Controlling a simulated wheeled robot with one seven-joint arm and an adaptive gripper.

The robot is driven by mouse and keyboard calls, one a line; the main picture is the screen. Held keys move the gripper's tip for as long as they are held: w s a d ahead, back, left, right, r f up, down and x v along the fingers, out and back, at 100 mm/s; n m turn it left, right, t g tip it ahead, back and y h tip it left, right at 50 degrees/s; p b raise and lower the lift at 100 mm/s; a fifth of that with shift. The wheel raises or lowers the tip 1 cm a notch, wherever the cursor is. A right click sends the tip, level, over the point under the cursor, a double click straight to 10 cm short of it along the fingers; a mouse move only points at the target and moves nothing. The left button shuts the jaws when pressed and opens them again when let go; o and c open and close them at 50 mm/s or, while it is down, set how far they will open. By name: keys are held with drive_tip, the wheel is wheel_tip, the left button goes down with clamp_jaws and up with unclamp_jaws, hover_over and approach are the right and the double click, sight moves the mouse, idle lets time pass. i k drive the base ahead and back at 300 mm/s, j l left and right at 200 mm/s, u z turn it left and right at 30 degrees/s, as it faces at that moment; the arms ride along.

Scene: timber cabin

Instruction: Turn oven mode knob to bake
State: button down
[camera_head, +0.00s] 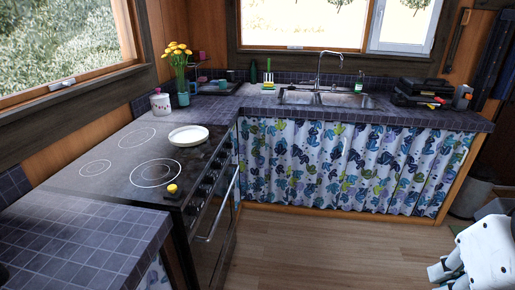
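The oven is a dark range (212,235) built into the left counter, with its front facing right. A row of small dark knobs (208,180) runs along the upper front edge, above the long metal door handle (220,208). I see the knobs at a steep slant, so I cannot tell which is the mode knob, how it is turned, or read any marking. The oven door looks shut. White parts of my arm show at the lower right, across open floor from the oven. My gripper's fingertips cannot be made out in the picture.
A white plate (188,136) and a small yellow-topped dark object (172,190) sit on the black cooktop (115,165). Wooden floor (320,245) is clear before the oven. A curtained sink counter (325,168) stands at the back. A grey bin (470,197) stands at right.

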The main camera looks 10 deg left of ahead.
sight(211, 179)
drive_tip(key=i+l+u, duration=0.2)
drive_tip(key=u, duration=0.2)
drive_tip(key=i+l+u, duration=0.25)
drive_tip(key=u, duration=0.15)
drive_tip(key=i+l+u, duration=0.15)
drive_tip(key=l+u, duration=0.2)
